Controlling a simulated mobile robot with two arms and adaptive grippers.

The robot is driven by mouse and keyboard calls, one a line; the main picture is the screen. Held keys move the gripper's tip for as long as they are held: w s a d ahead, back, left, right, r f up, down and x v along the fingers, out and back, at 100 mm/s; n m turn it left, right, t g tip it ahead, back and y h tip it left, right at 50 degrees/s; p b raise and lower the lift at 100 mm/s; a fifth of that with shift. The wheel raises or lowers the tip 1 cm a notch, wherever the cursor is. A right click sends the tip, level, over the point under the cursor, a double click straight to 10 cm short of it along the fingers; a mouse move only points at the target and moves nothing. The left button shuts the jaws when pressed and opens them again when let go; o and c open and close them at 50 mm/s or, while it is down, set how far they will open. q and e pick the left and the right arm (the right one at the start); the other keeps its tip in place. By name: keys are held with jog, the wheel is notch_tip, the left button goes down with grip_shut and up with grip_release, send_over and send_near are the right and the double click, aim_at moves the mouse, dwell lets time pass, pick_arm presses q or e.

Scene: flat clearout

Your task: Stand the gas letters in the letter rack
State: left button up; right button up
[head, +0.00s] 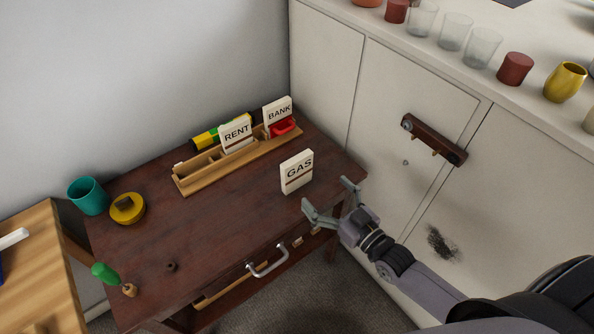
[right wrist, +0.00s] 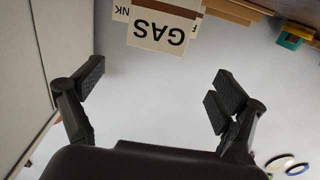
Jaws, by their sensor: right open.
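A white GAS letter card (head: 297,172) stands upright on the dark wooden desk, in front of the rack. It also shows upside down at the top of the right wrist view (right wrist: 160,26). The wooden letter rack (head: 190,186) lies along the back of the desk. A RENT card (head: 236,134) and a BANK card (head: 278,115) stand in it. My right gripper (head: 332,196) is open and empty, to the right of and apart from the GAS card, near the desk's right edge; its fingers also show in the right wrist view (right wrist: 155,85). My left gripper is not in view.
A red item (head: 283,128) sits by the BANK card, a yellow-green item (head: 206,139) behind the rack. A teal cup (head: 88,196), a yellow round tin (head: 127,208) and a green-handled tool (head: 105,273) are at left. A white cabinet (head: 400,90) borders the right. The desk's middle (head: 215,230) is clear.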

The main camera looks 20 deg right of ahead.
aim_at(300, 164)
jog(key=shift+o, duration=0.6)
jog(key=x, duration=0.7)
jog(key=shift+w+f, duration=0.1)
jog(key=shift+w, duration=0.05)
jog(key=p+x, duration=0.1)
jog(key=x, duration=0.4)
jog(key=shift+w+d, duration=0.15)
jog(key=shift+w, duration=0.05)
jog(key=shift+s, duration=0.1)
jog(key=shift+c, duration=0.4)
jog(key=c, duration=1.2)
